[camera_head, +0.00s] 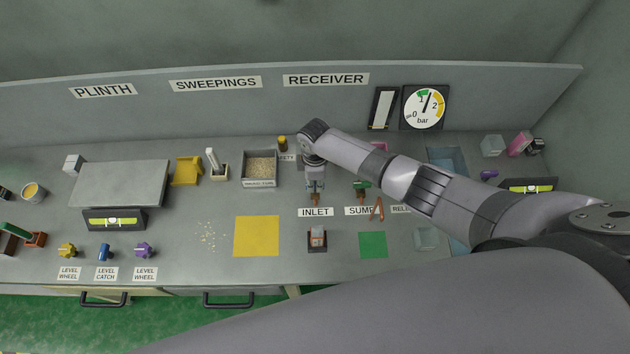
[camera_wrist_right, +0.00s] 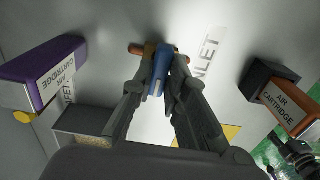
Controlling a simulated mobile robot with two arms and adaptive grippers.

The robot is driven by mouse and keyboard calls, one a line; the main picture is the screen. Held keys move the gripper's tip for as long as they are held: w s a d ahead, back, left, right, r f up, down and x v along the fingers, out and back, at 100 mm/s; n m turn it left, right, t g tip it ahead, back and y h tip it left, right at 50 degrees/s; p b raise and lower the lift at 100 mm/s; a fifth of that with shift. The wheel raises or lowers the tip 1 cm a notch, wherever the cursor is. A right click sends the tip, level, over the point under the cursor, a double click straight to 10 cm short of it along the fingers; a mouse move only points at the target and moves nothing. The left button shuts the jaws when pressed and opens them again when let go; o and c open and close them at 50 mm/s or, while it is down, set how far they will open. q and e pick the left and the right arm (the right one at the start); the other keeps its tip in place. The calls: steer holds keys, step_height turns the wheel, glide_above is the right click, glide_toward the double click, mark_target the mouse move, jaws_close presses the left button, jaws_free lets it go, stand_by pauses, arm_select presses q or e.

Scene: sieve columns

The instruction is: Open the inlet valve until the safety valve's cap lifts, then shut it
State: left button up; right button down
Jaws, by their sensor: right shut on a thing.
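My right gripper (camera_head: 315,184) points down at the inlet valve behind the INLET label (camera_head: 315,212). In the right wrist view my right gripper (camera_wrist_right: 161,62) is shut on the blue inlet valve handle (camera_wrist_right: 160,74), which stands on a copper-coloured pipe (camera_wrist_right: 137,48). In the head view the fingers mostly hide the handle. The safety valve's yellow cap (camera_head: 282,142) stands just left of my wrist, its label partly covered; whether the cap is lifted is too small to tell. The pressure gauge (camera_head: 425,107) has its needle a little right of upright, just past 1 bar. My left gripper is not in view.
A sump valve with a green handle (camera_head: 361,184) stands right of the inlet. A tray of granules (camera_head: 260,168) is on the left. An air cartridge (camera_head: 317,238) stands in front. My right forearm covers part of the bench's right side.

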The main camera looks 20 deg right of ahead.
mark_target(315, 185)
steer(key=c, duration=1.6)
jaws_free()
steer(key=shift+r, duration=0.15)
step_height(315, 185, up, 12)
steer(key=shift+f, duration=0.15)
